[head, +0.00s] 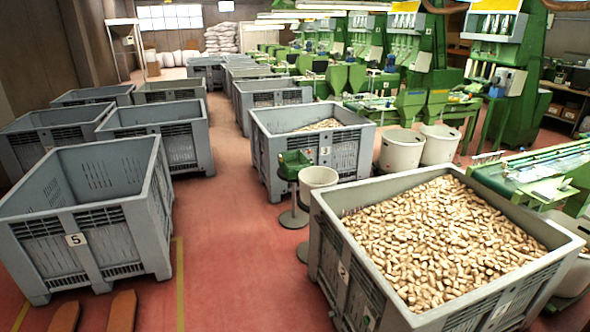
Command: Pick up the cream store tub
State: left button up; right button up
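A small cream tub (318,179) stands upright on a low round-based stand in the middle of the head view, right of a green box (293,164) on a similar stand. Two larger off-white tubs (401,151) (440,144) stand behind it to the right, by the green machines. Part of another pale tub (578,272) shows at the right edge. I cannot tell from labels which one is the store tub. The inside of the small tub is mostly hidden. Neither of my grippers is in view.
A grey crate full of corks (330,235) fills the lower right, close to the small tub. Crate 3 (325,157) stands behind it. Empty crate 5 (75,240) is at left. Two brown prongs (122,312) lie at lower left. The red floor (235,250) between the crates is clear.

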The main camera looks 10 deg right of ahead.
aim_at(312, 178)
jog(key=i+l+z, duration=0.1)
jog(key=i+l, duration=0.5)
jog(key=i+l+z, duration=0.1)
jog(key=i+l, duration=0.4)
jog(key=i, duration=0.2)
jog(key=i+l, duration=0.5)
jog(key=i, duration=0.2)
jog(key=z, duration=1.35)
jog(key=u, duration=1.25)
jog(key=i+u, duration=0.45)
jog(key=i, duration=1.45)
jog(key=i+z, duration=0.45)
jog(key=i+j+z, duration=0.25)
jog(key=z, duration=0.2)
jog(key=i+j+z, duration=0.3)
jog(key=z, duration=0.15)
jog(key=i+j+z, duration=0.45)
jog(key=k, duration=0.1)
